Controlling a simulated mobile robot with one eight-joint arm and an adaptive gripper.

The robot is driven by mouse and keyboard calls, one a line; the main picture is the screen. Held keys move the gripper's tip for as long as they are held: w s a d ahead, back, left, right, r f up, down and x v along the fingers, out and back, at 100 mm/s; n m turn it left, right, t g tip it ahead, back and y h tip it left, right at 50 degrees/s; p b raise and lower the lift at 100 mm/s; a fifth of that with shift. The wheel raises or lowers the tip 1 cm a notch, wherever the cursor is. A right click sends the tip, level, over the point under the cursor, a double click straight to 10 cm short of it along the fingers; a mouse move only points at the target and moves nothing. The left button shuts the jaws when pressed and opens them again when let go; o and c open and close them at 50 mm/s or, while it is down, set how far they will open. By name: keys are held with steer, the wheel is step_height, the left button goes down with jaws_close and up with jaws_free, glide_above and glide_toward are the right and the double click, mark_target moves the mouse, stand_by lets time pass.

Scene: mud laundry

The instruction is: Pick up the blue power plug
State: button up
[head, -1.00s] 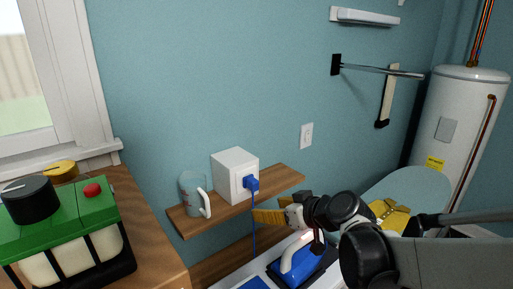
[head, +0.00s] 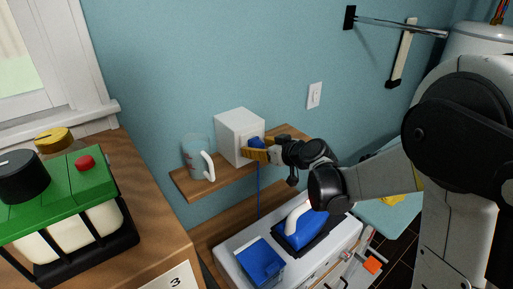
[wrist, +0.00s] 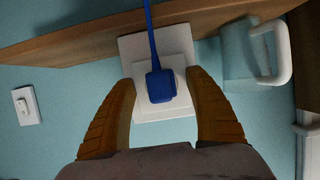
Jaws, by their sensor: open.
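The blue power plug (wrist: 161,86) sits in the front face of a white box (head: 236,135) on a wooden wall shelf. In the head view the plug (head: 256,142) is partly hidden by my gripper. Its blue cord (head: 259,190) hangs down from it past the shelf edge. My gripper (wrist: 163,108) is open, with one yellow-brown finger on each side of the plug in the wrist view. Gaps show between the plug and both fingers. In the head view my gripper (head: 258,154) is right at the plug, in front of the box.
A clear measuring cup (head: 195,158) with a white handle stands left of the box on the shelf (head: 222,181). Below are a blue iron (head: 301,228) and a white surface. A green-topped bottle carrier (head: 66,197) sits on the wooden counter at left.

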mark_target(250, 126)
steer(key=shift+w+a+f, duration=0.15)
steer(key=shift+w+a, duration=0.1)
steer(key=shift+w, duration=0.1)
steer(key=shift+c, duration=0.2)
jaws_close()
steer(key=shift+r, duration=0.2)
steer(key=shift+d+r, duration=0.1)
steer(key=shift+r, duration=0.15)
steer(key=r, duration=0.2)
steer(key=r+p, duration=0.1)
steer(key=r, duration=0.3)
steer(key=shift+s+d+r+p, duration=0.1)
steer(key=shift+s+r+p, duration=0.2)
steer(key=shift+p, duration=0.1)
steer(key=s+d, duration=0.5)
steer(key=s, duration=0.3)
steer(key=s+d, duration=0.5)
steer(key=s, duration=0.3)
steer(key=shift+d+f+p, duration=0.2)
steer(key=shift+d+p, duration=0.15)
steer(key=shift+d, duration=0.05)
steer(key=shift+f, duration=0.1)
